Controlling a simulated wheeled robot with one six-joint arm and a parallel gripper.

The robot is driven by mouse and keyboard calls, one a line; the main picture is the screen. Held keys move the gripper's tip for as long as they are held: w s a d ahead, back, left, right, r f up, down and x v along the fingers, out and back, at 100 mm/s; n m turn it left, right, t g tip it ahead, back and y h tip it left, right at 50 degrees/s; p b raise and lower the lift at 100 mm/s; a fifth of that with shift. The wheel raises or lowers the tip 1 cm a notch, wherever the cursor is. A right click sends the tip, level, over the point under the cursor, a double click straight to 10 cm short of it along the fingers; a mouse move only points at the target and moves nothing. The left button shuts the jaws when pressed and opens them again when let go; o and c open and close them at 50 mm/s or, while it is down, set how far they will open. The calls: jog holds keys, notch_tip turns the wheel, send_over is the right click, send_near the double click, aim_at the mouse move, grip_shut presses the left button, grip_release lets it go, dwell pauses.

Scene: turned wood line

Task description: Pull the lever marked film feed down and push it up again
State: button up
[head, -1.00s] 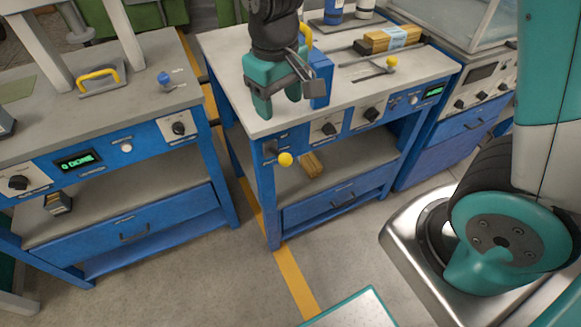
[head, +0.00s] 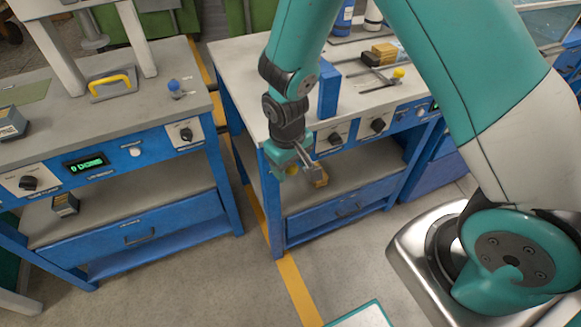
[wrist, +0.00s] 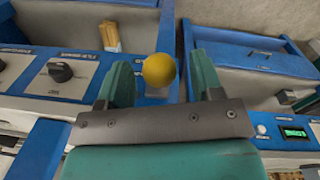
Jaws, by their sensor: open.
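A lever with a yellow ball knob (wrist: 159,70) sticks out from the front left of the middle blue bench. In the wrist view the ball is between the tips of my gripper's two fingers (wrist: 162,78), with a gap on each side. My gripper (head: 299,171) is open and points down at the bench's front left corner in the head view. There it hides most of the lever, and only a bit of yellow shows between the fingers. The lever's own label cannot be read.
Dial knobs (head: 335,138) line the bench front right of the lever. Another yellow-knobbed lever (head: 398,73) and a blue upright block (head: 328,90) are on the bench top. A wooden block (head: 320,177) lies on the shelf below. The left bench (head: 125,235) stands across a narrow gap.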

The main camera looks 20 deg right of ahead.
jog(key=shift+f, duration=0.7)
grip_shut()
